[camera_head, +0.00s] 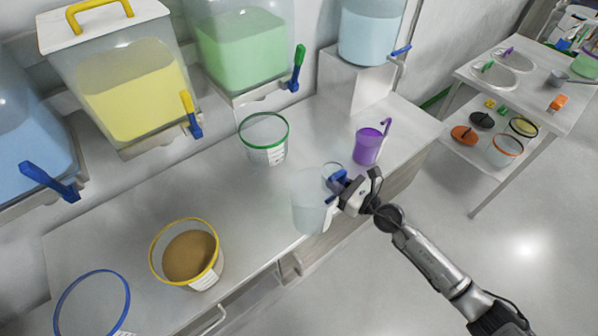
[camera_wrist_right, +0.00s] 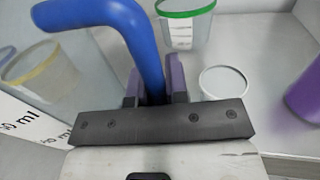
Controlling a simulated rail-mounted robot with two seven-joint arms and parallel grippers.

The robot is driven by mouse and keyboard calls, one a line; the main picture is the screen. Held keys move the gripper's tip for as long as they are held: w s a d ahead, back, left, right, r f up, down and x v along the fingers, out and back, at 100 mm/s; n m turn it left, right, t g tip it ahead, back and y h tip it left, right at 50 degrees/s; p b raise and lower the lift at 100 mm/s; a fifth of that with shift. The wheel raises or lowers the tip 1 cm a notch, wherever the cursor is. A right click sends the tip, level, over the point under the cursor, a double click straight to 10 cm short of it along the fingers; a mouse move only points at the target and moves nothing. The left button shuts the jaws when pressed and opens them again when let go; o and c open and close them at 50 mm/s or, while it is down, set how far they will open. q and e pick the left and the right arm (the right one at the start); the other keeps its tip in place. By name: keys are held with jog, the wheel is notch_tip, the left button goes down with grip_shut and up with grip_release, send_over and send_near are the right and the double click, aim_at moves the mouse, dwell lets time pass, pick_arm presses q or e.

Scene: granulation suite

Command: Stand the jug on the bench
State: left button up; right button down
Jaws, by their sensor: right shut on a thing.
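The jug (camera_head: 309,203) is clear, with a blue handle (camera_wrist_right: 146,40) and a printed ml scale. In the head view it stands out near the bench's front edge, roughly upright. My right gripper (camera_head: 347,190) is shut on the blue handle, at the jug's right side. In the right wrist view the handle passes between the dark fingers (camera_wrist_right: 152,88), and the jug's wall (camera_wrist_right: 25,140) fills the left. The bench (camera_head: 255,205) lies beneath; I cannot tell whether the jug's base touches it. My left gripper is out of view.
A small white-rimmed cup (camera_head: 331,171) stands close behind the jug. A green-rimmed bucket (camera_head: 264,145), a purple jug (camera_head: 367,148) and a yellow-rimmed bucket (camera_head: 186,262) with brown powder stand on the bench. Bare bench lies between the yellow-rimmed and green-rimmed buckets.

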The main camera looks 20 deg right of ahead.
jog(key=w+a+f+b, duration=0.2)
jog(key=w, duration=0.1)
jog(key=w+a+f+b, duration=0.2)
jog(key=w+f, duration=0.1)
jog(key=w+a+f+b, duration=0.2)
jog(key=w+f, duration=0.1)
jog(key=shift+a, duration=0.35)
notch_tip(320, 180, down, 3)
jog(key=b, duration=0.2)
jog(key=shift+s+b, duration=0.1)
jog(key=shift+b, duration=0.2)
jog(key=shift+f, duration=0.1)
jog(key=c, duration=1.1)
grip_release()
